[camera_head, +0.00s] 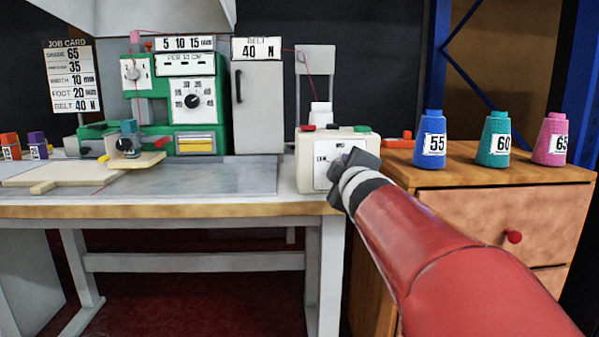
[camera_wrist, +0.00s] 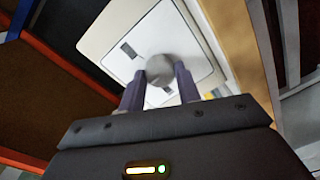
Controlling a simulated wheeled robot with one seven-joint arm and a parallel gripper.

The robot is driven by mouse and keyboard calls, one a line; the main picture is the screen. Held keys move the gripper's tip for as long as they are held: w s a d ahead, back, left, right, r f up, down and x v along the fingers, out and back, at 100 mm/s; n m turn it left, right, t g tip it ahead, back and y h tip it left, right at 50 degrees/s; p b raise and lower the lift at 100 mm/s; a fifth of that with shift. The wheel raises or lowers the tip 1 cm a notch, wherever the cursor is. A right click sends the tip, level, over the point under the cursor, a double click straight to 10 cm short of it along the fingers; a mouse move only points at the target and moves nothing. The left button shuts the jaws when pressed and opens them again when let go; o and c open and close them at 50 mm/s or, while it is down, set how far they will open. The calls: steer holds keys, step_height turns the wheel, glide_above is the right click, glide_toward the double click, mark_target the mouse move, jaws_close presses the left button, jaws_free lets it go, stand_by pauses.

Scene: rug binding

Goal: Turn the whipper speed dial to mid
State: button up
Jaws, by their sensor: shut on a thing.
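The whipper is a cream box (camera_head: 309,147) at the right end of the workbench, with a white plate on its front. In the head view my gripper (camera_head: 345,168) is at that plate and covers most of it. Part of a printed label shows at the plate's left. In the wrist view a round grey dial (camera_wrist: 159,72) stands out from the white plate (camera_wrist: 140,38). My gripper (camera_wrist: 159,82) is shut on the dial, one finger on each side. I cannot read the dial's setting, and its pointer is not visible.
A green sewing machine (camera_head: 150,95) with another dial (camera_head: 192,101) stands on the bench (camera_head: 240,178) to the left. A wooden cabinet (camera_head: 500,210) at the right carries cones marked 55 (camera_head: 430,140), 60 (camera_head: 496,140) and 65 (camera_head: 551,138). A job card (camera_head: 71,76) hangs at the left.

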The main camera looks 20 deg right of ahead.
stand_by(0.3)
steer(key=o, duration=1)
steer(key=p+v, duration=0.1)
steer(key=v, duration=0.7)
steer(key=shift+p, duration=0.3)
